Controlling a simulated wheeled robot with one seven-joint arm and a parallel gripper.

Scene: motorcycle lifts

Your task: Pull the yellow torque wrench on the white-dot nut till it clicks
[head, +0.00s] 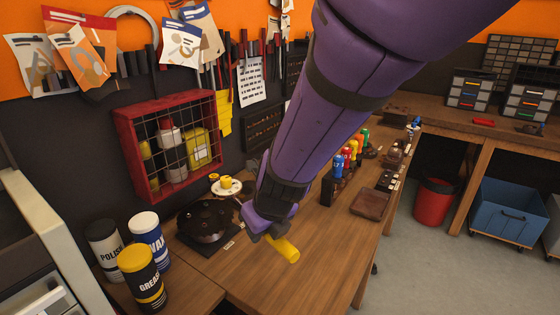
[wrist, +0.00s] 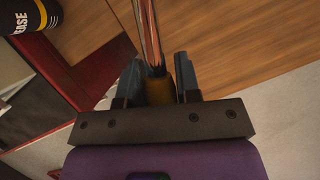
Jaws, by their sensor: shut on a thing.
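The yellow torque wrench (head: 286,250) shows its yellow handle end sticking out to the lower right of my gripper (head: 264,230), over the bench. In the wrist view my gripper (wrist: 158,80) has its two fingers on either side of the handle (wrist: 157,90), shut on it. The rest of the wrench is mostly hidden by my gripper in the head view. A dark round hub (head: 207,222) sits on a black mat (head: 192,240) left of my gripper. I cannot make out the nuts or a white dot on it.
Grease (head: 142,278), wax (head: 149,240) and polish (head: 104,246) cans stand at the bench's near left. A red wire cage (head: 120,128) hangs on the wall. Colored bottles (head: 347,157) stand right of my arm. The bench front (head: 322,265) is clear.

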